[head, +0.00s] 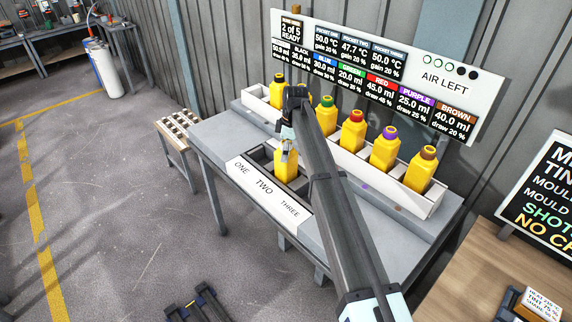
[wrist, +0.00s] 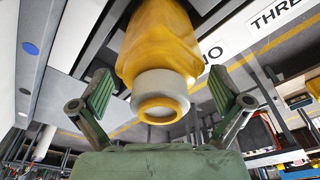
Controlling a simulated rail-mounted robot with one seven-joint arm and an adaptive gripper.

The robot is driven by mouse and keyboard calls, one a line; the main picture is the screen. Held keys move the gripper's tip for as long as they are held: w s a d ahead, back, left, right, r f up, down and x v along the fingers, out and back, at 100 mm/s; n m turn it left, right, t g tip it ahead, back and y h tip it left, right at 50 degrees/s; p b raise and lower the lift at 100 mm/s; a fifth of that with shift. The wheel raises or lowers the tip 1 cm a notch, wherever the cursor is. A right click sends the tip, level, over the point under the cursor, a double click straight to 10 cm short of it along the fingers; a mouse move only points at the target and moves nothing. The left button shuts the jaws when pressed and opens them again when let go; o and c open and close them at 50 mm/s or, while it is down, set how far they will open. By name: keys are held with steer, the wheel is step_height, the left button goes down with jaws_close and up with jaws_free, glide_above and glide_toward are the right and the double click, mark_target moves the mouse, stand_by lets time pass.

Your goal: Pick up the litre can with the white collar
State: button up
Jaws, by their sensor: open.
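The yellow litre can with the white collar (head: 285,168) stands in the middle pocket of the front rack (head: 262,187), by the label TWO. My gripper (head: 288,140) is just above its top, and my arm hides part of the view there. In the wrist view the can's white collar (wrist: 160,86) and its yellow neck ring lie between the two finger pads of my gripper (wrist: 160,95). The pads are spread wide, one on each side, with a visible gap to the collar. My gripper is open and empty.
Behind stands a long white rack (head: 256,98) of yellow cans with black, green, red (head: 353,130), purple (head: 384,148) and brown (head: 420,168) collars. My arm hides part of that row. A readout board (head: 385,75) hangs above. Pockets ONE and THREE look empty where visible.

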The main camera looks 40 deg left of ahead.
steer(key=c, duration=1.3)
steer(key=shift+c, duration=0.2)
